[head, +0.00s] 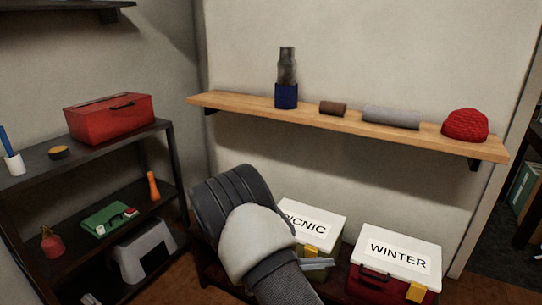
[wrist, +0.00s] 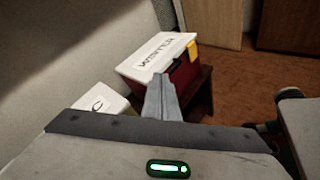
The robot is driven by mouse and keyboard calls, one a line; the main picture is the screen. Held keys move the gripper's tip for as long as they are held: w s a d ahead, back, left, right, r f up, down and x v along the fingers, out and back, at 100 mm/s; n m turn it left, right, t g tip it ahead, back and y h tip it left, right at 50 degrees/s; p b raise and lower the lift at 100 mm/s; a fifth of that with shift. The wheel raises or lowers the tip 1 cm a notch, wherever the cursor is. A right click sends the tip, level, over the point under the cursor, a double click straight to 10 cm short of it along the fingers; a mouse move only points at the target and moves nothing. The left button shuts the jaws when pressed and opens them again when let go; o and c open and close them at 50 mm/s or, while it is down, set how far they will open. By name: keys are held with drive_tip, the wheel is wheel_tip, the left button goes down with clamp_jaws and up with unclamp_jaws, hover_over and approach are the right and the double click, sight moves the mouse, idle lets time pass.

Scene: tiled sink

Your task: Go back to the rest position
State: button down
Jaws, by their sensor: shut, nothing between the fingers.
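My gripper (wrist: 162,82) is shut and empty; its grey fingers point away from the wrist camera toward the WINTER box. In the head view my arm comes up from the bottom centre, and the gripper's tip (head: 325,263) shows in front of the PICNIC box, to the left of the WINTER box. The PICNIC box (head: 325,219) has a white lid, a yellow latch and a green body, partly hidden by my arm. The WINTER box (head: 399,277) has a white lid on a red body and also shows in the wrist view (wrist: 146,55). Both lids look closed.
A wooden wall shelf (head: 222,102) holds a bottle in a blue sleeve (head: 286,82), a brown roll (head: 333,108), a grey roll (head: 391,117) and a red knit hat (head: 465,125). A dark rack on the left carries a red toolbox (head: 112,119) and several small items.

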drive_tip(key=s+d+r+m+g+y, duration=0.2)
drive_tip(key=s+r+m+y, duration=0.25)
drive_tip(key=s+r, duration=0.35)
drive_tip(key=s+d+r+m+g+y, duration=0.25)
drive_tip(key=s+r+m, duration=0.3)
drive_tip(key=r, duration=0.45)
drive_tip(key=s+a+r+m+t+y, duration=0.3)
drive_tip(key=s+r, duration=0.2)
drive_tip(key=s, duration=0.1)
drive_tip(key=s+a+r+m+t+y, duration=0.25)
drive_tip(key=s+r+y, duration=0.2)
drive_tip(key=s, duration=0.25)
wheel_tip(320, 180, up, 22)
drive_tip(key=p, duration=2.2)
drive_tip(key=shift+w+r+h, duration=0.2)
drive_tip(key=shift+w+h, duration=0.1)
drive_tip(key=shift+h, duration=0.15)
drive_tip(key=shift+a+m, duration=0.1)
drive_tip(key=shift+m, duration=0.15)
